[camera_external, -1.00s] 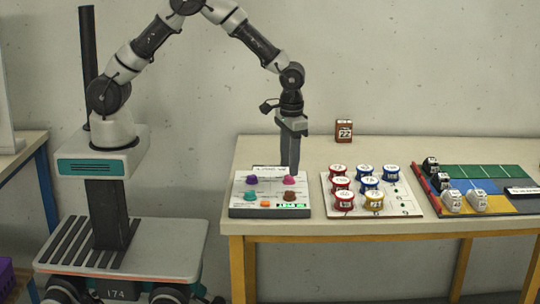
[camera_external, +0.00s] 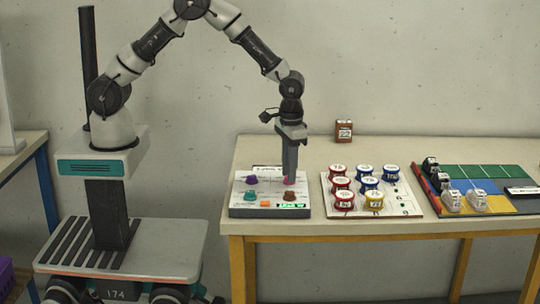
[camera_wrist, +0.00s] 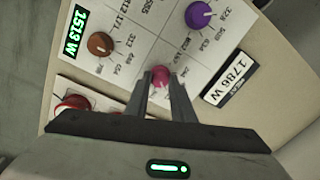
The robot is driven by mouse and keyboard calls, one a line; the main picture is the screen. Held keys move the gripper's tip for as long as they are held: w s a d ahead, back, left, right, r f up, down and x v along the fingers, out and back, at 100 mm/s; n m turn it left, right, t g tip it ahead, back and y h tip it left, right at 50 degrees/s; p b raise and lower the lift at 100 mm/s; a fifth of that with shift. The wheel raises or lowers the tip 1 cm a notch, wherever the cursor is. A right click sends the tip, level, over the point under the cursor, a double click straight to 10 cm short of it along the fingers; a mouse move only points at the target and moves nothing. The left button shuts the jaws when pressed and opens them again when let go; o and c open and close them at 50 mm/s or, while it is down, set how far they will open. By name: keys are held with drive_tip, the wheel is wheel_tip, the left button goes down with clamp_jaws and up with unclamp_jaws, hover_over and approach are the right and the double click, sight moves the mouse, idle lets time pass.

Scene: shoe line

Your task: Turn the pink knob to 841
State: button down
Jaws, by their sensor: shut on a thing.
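The pink knob (camera_external: 289,181) sits at the back right of the white control panel (camera_external: 238,211). In the wrist view the knob (camera_wrist: 160,75) shows between my fingertips. My gripper (camera_external: 289,176) points straight down and is shut on the pink knob, whose sides are partly hidden by the fingers. The knob's own scale numbers are mostly covered. The green display (camera_wrist: 75,30) appears to read 1513 W.
The panel also has a purple knob (camera_external: 252,180), a teal knob (camera_external: 250,196), a brown knob (camera_external: 290,195) and an orange button (camera_external: 266,204). To the right stands a board (camera_external: 405,210) of spools. A brown box (camera_external: 344,131) stands at the back.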

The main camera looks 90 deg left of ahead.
drive_tip(key=shift+m, duration=0.3)
drive_tip(key=m, duration=0.6)
idle(0.4)
drive_tip(key=c, duration=1.5)
unclamp_jaws()
drive_tip(key=shift+r, duration=0.1)
drive_tip(key=r, duration=1.1)
drive_tip(key=r+p, duration=0.1)
drive_tip(key=r, duration=0.5)
drive_tip(key=shift+s+d+r, duration=0.1)
drive_tip(key=shift+d+r, duration=0.05)
drive_tip(key=shift+d, duration=0.25)
